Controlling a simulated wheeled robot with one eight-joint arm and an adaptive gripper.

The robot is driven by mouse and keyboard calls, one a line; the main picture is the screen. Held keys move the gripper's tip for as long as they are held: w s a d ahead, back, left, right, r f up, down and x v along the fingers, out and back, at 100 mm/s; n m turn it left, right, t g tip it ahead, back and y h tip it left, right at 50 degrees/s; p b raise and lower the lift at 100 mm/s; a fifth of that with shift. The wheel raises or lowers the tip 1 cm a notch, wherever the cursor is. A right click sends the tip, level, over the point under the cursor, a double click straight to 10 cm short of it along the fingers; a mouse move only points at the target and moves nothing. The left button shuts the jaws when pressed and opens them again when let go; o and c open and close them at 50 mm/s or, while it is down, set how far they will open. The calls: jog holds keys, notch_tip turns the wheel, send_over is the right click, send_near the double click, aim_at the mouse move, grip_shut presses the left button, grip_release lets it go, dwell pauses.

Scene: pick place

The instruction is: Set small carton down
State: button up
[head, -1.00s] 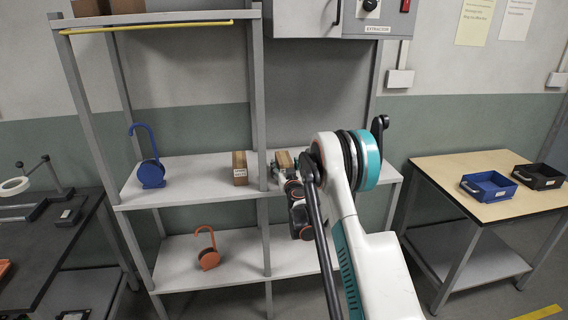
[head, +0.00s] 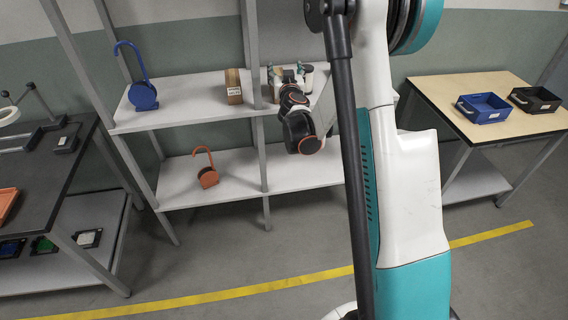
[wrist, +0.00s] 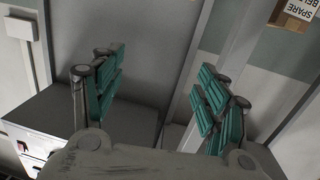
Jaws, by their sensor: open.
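A small brown carton (head: 233,88) with a white label stands upright on the upper shelf board, left of the middle post. My gripper (head: 287,74) is over the right part of the same board. In the wrist view its teal-padded fingers (wrist: 160,95) are spread wide with nothing between them. That view appears upside down, and a labelled carton (wrist: 293,14) is at its upper right corner, outside the fingers.
A blue hooked item (head: 143,92) stands left on the shelf board (head: 190,108); an orange one (head: 207,175) is on the board below. Blue (head: 486,107) and black (head: 535,98) bins sit on the right table. The shelf posts flank the gripper's space.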

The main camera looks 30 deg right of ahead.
jog(key=s+a+r+g, duration=0.25)
jog(key=s+r, duration=0.25)
jog(key=s, duration=0.3)
jog(key=s+a+r+g, duration=0.1)
jog(key=s+a+r, duration=0.3)
jog(key=s, duration=0.3)
jog(key=s+a+f+n+g+y, duration=0.2)
jog(key=s+a, duration=0.6)
jog(key=s, duration=0.5)
jog(key=s+a+f+n+g+y, duration=0.2)
jog(key=s+a, duration=0.6)
jog(key=s, duration=0.6)
notch_tip(320, 180, down, 3)
jog(key=g+y, duration=0.1)
jog(key=y, duration=0.1)
jog(key=shift+s+r+y, duration=0.2)
jog(key=shift+y, duration=0.2)
